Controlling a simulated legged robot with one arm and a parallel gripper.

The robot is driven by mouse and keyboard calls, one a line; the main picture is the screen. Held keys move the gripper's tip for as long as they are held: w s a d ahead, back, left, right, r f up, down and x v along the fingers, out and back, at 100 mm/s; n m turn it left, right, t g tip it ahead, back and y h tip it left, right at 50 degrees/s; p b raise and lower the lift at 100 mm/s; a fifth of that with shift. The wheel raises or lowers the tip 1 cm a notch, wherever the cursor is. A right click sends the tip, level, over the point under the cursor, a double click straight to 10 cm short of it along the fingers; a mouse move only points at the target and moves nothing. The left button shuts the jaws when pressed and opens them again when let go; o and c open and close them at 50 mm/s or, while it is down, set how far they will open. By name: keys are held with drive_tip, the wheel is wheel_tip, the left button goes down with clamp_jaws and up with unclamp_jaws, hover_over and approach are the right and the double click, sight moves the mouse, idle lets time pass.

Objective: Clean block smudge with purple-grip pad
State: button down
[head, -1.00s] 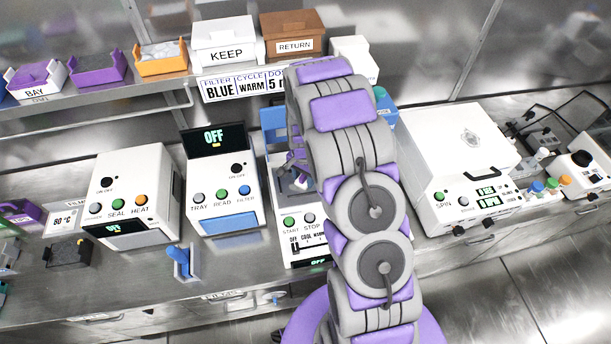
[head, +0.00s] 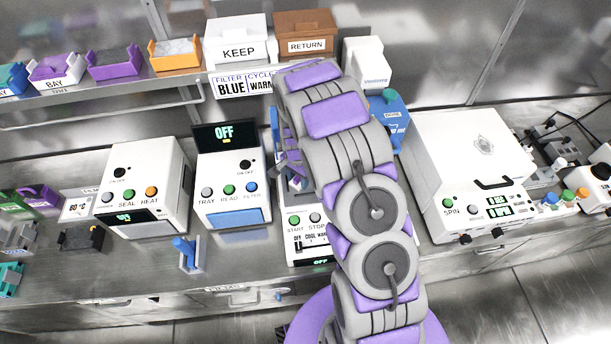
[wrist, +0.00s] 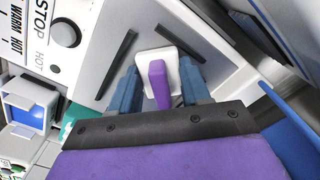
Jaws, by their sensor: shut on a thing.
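In the wrist view the blue fingers of my gripper (wrist: 160,88) are shut on the purple grip (wrist: 158,84) of a small white pad (wrist: 157,62). The pad is over a light grey plate (wrist: 150,25) of the machine with START and STOP buttons. Whether the pad touches the plate I cannot tell. Two dark bars lie on the plate either side of the pad. I can make out no smudge; the pad and fingers cover part of the plate. In the head view this machine (head: 306,246) stands mostly behind my arm, which largely hides the gripper.
A white reader (head: 232,190) and a sealer (head: 140,195) stand to the left, a spin machine (head: 470,165) to the right. A blue container (head: 392,120) stands behind my arm. Above is a shelf with trays, a KEEP box (head: 238,45) and a RETURN box (head: 306,40).

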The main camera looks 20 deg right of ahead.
drive_tip(key=shift+w+a+r, duration=0.1)
drive_tip(key=shift+w+a, duration=0.1)
drive_tip(key=shift+a, duration=0.25)
drive_tip(key=shift+s+d+r, duration=0.1)
drive_tip(key=shift+s+d, duration=0.1)
drive_tip(key=shift+d, duration=0.3)
drive_tip(key=shift+d, duration=0.1)
drive_tip(key=d, duration=0.3)
drive_tip(key=s+d, duration=0.1)
drive_tip(key=d, duration=0.1)
drive_tip(key=shift+d, duration=0.1)
drive_tip(key=shift+a+p, duration=0.3)
drive_tip(key=shift+w+a+f, duration=0.15)
drive_tip(key=shift+w+a, duration=0.05)
drive_tip(key=shift+a, duration=0.7)
drive_tip(key=shift+w+a+f, duration=0.1)
drive_tip(key=shift+w+a, duration=0.05)
drive_tip(key=shift+a, duration=0.75)
drive_tip(key=shift+w+a, duration=0.15)
drive_tip(key=shift+a, duration=0.9)
drive_tip(key=shift+w+r, duration=0.1)
